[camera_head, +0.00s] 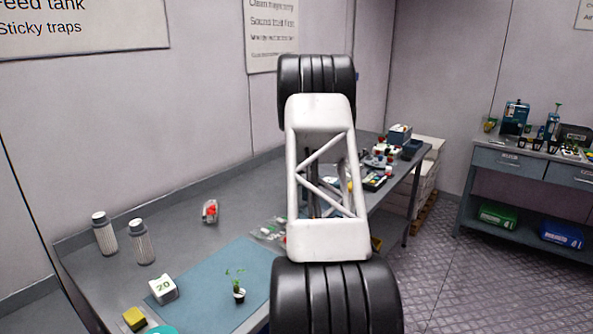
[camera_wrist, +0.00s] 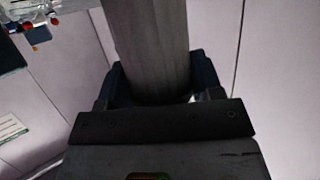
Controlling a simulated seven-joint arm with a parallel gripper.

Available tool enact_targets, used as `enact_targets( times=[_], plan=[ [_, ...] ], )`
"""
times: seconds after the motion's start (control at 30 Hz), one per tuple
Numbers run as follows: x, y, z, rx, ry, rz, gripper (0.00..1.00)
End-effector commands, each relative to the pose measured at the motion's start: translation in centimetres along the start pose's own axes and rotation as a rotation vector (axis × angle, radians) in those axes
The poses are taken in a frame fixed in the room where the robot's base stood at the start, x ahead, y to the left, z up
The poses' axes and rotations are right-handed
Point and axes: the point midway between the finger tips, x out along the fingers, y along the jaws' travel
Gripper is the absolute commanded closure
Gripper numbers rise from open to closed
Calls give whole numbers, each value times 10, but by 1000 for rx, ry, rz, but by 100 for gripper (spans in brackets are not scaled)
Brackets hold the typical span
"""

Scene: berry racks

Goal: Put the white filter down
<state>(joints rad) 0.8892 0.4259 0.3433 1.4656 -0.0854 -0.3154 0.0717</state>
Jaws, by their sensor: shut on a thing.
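In the wrist view my gripper (camera_wrist: 158,98) is shut around a long, faintly ribbed cylinder, the white filter (camera_wrist: 150,40), which looks grey in the shade. Its far end runs out of the top of the picture. No surface shows in contact with it. In the head view my white and black arm link fills the middle and hides the gripper and the held filter.
A yellow sponge-like block (camera_head: 134,318) is at the front, a red-and-white item (camera_head: 210,211) farther back. Bare table lies between the filters and that item. A second bench (camera_head: 530,150) stands right.

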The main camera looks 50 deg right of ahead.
Motion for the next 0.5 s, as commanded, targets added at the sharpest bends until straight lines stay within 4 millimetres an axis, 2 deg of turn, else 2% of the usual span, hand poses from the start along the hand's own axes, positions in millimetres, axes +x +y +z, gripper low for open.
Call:
enact_targets(
  times=[0.3, 0.5],
  plan=[
    [10, 0, 27, 0, -1, 0, 65],
    [12, 0, 34, 0, 0, 0, 65]
  ],
)
